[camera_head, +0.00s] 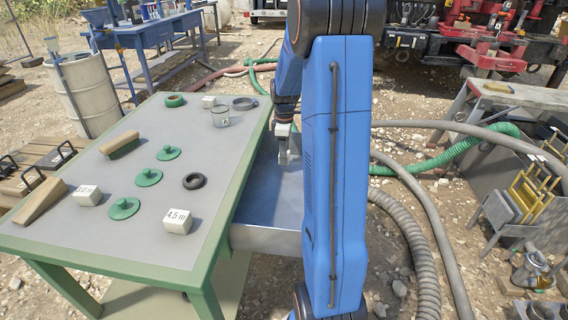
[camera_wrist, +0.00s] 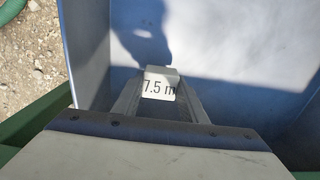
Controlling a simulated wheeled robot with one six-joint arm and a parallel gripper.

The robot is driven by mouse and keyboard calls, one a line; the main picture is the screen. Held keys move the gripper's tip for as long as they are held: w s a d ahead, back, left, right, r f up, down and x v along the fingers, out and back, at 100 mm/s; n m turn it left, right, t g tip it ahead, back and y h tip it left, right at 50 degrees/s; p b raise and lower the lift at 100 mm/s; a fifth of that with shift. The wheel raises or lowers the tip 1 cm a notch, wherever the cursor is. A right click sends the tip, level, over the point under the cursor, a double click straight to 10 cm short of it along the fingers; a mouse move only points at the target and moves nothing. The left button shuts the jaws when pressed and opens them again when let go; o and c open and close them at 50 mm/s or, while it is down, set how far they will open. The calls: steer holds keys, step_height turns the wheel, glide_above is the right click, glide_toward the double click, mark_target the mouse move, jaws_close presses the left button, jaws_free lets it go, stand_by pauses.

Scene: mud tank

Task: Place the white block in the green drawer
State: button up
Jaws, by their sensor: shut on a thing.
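My gripper (camera_head: 284,155) is over the open drawer (camera_head: 262,238) at the right side of the green-framed table. In the wrist view my gripper (camera_wrist: 158,98) is shut on a white block (camera_wrist: 160,78) marked "7.5 m". The block is between the fingertips, with the grey drawer interior (camera_wrist: 235,65) below and around it. How high it is above the drawer floor I cannot tell. In the head view the block cannot be made out clearly, and my blue arm hides part of the drawer.
White blocks marked "3.0 m" (camera_head: 88,195) and "4.5 m" (camera_head: 177,221) stand on the tabletop (camera_head: 110,240). Another white block (camera_head: 209,101) is farther back. Green lids, a black ring (camera_head: 194,181), a beaker (camera_head: 221,116) and a brush (camera_head: 119,145) are there too. Hoses (camera_head: 405,230) lie to the right.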

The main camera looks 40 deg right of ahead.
steer(key=shift+f, duration=1.8)
steer(key=shift+f, duration=0.1)
steer(key=o, duration=1)
